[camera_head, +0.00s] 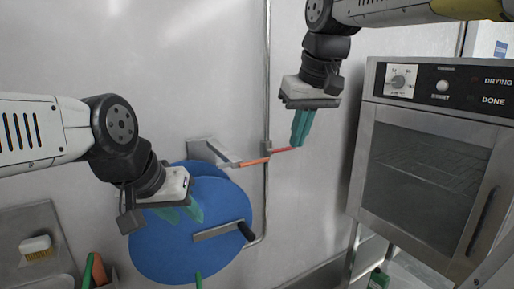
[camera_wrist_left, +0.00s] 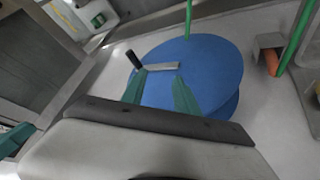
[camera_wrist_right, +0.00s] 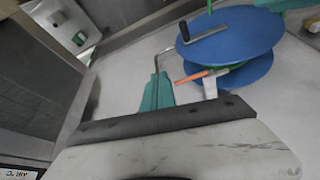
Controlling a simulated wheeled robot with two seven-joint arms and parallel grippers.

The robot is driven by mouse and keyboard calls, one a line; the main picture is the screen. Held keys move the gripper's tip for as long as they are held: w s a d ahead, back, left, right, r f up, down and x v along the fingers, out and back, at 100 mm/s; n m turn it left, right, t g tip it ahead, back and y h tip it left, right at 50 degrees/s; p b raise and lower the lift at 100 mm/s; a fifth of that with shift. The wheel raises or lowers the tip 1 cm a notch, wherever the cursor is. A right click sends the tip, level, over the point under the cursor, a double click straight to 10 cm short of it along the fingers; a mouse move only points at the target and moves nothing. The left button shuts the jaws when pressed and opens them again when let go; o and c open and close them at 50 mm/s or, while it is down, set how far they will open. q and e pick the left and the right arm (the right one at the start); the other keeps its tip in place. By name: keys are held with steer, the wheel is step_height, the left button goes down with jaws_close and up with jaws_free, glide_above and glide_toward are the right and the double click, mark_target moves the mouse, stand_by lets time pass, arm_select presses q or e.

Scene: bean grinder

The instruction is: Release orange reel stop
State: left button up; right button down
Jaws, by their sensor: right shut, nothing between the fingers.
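The orange reel stop (camera_head: 255,162) is a thin bar with a red right end, at the upper right of the blue reel (camera_head: 165,248). It also shows in the right wrist view (camera_wrist_right: 192,77), beside the reel's rim. My right gripper (camera_head: 297,144) is shut and empty, its teal fingertips at the red end of the bar; I cannot tell whether they touch it. My left gripper (camera_head: 182,214) is open and empty in front of the reel's upper part. In the left wrist view its fingers (camera_wrist_left: 160,95) stand apart with the reel beyond them.
The reel's crank has a black knob (camera_head: 246,231). A thin vertical pipe (camera_head: 267,60) runs down the wall behind the stop. A drying oven (camera_head: 420,170) stands at the right. A brush (camera_head: 36,247) lies on a metal shelf at the lower left.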

steer(key=w+a+r+n+g, duration=0.2)
steer(key=w+a+r, duration=0.5)
steer(key=w+a, duration=0.1)
steer(key=shift+w+a+r, duration=0.25)
steer(key=shift+w+a, duration=0.1)
steer(key=shift+a, duration=0.15)
steer(key=shift+h, duration=0.3)
glide_above(254, 162)
steer(key=w, duration=0.3)
steer(key=s+d+x, duration=0.1)
steer(key=s+x, duration=0.1)
steer(key=x, duration=0.7)
steer(key=shift+s+d+f, duration=0.1)
steer(key=shift+s+f, duration=0.1)
steer(key=shift+f, duration=0.55)
steer(key=shift+s+d+f, duration=0.1)
steer(key=shift+s+f, duration=0.1)
steer(key=shift+f, duration=0.5)
steer(key=shift+s+d+f, duration=0.1)
steer(key=shift+s+f, duration=0.1)
steer(key=shift+f, duration=0.55)
